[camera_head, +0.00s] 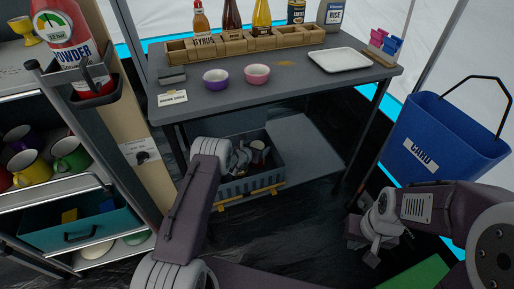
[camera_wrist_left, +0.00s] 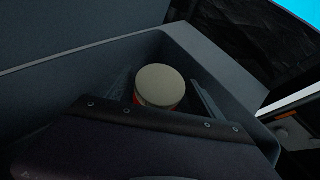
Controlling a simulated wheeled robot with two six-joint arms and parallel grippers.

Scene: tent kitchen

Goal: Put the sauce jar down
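The sauce jar (camera_wrist_left: 160,87), with a pale grey lid and a strip of orange-red label, stands inside the grey crate (camera_head: 257,185) under the table. My left gripper (camera_head: 243,158) reaches down into this crate. In the left wrist view its two fingers (camera_wrist_left: 162,92) are spread on either side of the jar, with a narrow gap showing at the right finger. The jar's lower part is hidden by the gripper body. My right gripper (camera_head: 368,245) hangs low at the right, away from the crate; its fingers are too small to read.
Above the crate is a dark table (camera_head: 300,80) with a wooden bottle rack (camera_head: 235,45), two bowls and a white tray (camera_head: 340,60). A blue bin (camera_head: 440,135) is at the right. A shelf cart with mugs (camera_head: 70,155) stands at the left.

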